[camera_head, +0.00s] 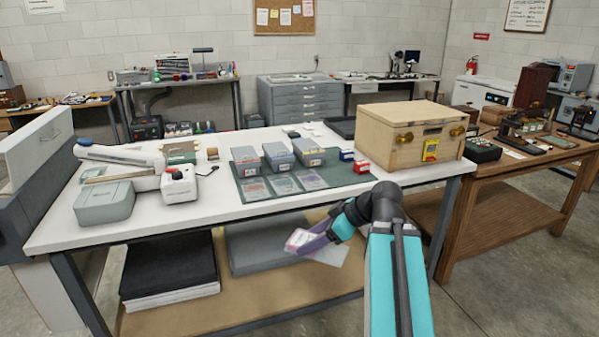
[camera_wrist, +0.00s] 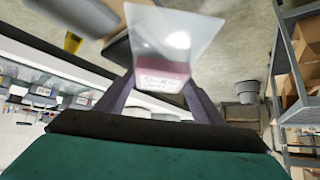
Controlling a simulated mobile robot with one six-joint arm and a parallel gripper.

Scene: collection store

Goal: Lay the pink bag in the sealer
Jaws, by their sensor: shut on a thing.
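My gripper (camera_head: 303,243) is shut on a clear bag (camera_head: 327,254) with a pink band and a white label, in front of the table's front edge. In the wrist view the bag (camera_wrist: 172,42) stands out beyond my purple fingers (camera_wrist: 160,88), held by its labelled end. Its far part is clear and looks empty. The sealer (camera_head: 128,155), a white machine with a long raised arm and a white end unit with a red mark, stands on the left of the table, well away from my gripper.
A green mat (camera_head: 343,188) carries several lidded boxes and flat bags in reddish, greenish and purplish tints. A wooden case (camera_head: 409,135) stands at the right.

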